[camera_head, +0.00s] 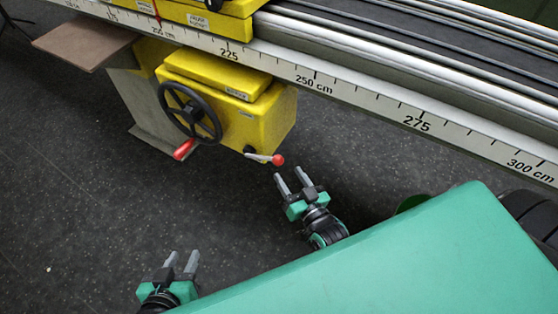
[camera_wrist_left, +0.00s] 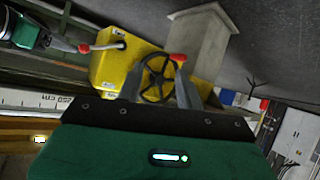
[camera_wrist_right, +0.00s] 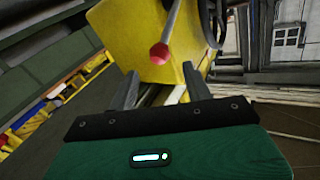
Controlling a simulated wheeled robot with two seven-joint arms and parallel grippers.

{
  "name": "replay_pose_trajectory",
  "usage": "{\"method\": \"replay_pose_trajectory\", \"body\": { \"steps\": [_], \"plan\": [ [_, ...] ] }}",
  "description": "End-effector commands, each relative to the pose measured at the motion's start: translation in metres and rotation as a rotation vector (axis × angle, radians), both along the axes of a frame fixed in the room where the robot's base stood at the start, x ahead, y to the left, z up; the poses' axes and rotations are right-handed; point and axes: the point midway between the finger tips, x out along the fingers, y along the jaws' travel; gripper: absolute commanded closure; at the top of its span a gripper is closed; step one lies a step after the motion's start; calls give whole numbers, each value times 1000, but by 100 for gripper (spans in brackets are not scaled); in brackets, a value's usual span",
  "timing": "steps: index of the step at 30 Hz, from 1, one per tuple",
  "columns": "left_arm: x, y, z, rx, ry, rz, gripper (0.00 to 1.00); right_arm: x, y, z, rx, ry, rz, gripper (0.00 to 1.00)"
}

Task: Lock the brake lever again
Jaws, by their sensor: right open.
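The brake lever (camera_head: 262,158) is a pale rod with a red ball knob. It sticks out to the right from the lower front of the yellow housing (camera_head: 266,125). My right gripper (camera_head: 290,178) is open and empty, its fingertips just short of the knob. In the right wrist view the red knob (camera_wrist_right: 159,53) shows beyond and between the open fingertips (camera_wrist_right: 160,80), apart from them. In the left wrist view the lever's rod (camera_wrist_left: 108,46) reaches toward my right gripper (camera_wrist_left: 60,44). My left gripper (camera_head: 182,260) is open and empty, low over the floor.
A black handwheel (camera_head: 190,112) with a red handle (camera_head: 184,149) sits on the housing, left of the lever. The long boom rail with a centimetre scale (camera_head: 330,82) runs above. A brown board (camera_head: 86,43) juts out at the left. Dark floor (camera_head: 90,190) below is clear.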

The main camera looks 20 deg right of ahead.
Motion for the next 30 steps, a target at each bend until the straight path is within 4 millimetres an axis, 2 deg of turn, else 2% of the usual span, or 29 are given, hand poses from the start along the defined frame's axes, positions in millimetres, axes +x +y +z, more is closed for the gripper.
{"method": "replay_pose_trajectory", "body": {
  "steps": [6, 12, 18, 26, 30],
  "plan": [
    [1, -9, -1, -36, -55, -5, 64, 38, 4, 0, 1, -4, -1, 50],
    [2, -14, 2, -61, -95, -6, 64, 60, 6, 0, 1, -2, 0, 50],
    [3, -16, 3, -72, -113, -6, 64, 69, 7, 0, 0, 1, 0, 50],
    [3, -16, 4, -72, -114, -6, 64, 69, 7, 0, 0, 0, 0, 50],
    [3, -16, 4, -72, -115, -5, 64, 69, 7, 0, 0, 0, 0, 77]
  ]
}}
